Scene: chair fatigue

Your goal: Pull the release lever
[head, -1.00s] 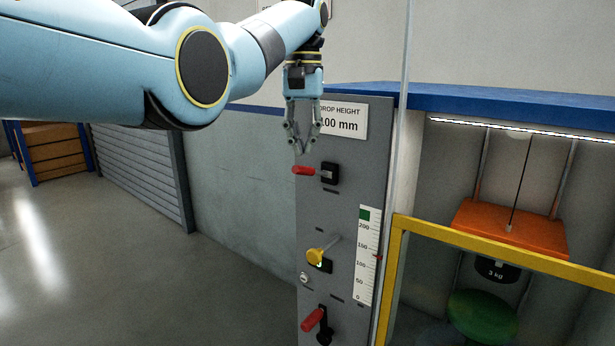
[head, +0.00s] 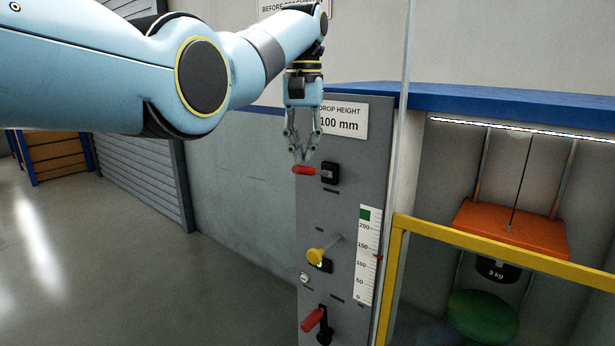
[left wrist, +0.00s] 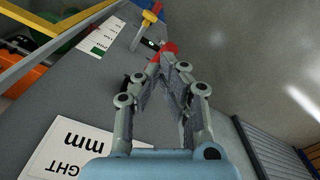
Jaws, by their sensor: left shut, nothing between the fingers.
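A grey control panel (head: 345,215) carries an upper lever with a red handle (head: 303,170), pointing left from a black mount. A second lever with a red handle (head: 313,319) sits low on the panel, tilted. Their small labels are unreadable, so I cannot tell by name which is the release lever. My left gripper (head: 303,161) points down just above the upper red handle, fingertips together, holding nothing. In the left wrist view the red handle (left wrist: 168,50) shows just beyond the fingertips (left wrist: 175,70), partly hidden by them; contact is unclear. My right gripper is not in view.
A yellow knob (head: 316,256) protrudes between the levers. A height scale (head: 367,255) and a "100 mm" sign (head: 340,120) are on the panel. Right, a yellow frame (head: 490,250) fronts an orange plate (head: 512,228), a 3 kg weight (head: 497,271) and a green seat (head: 483,318).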

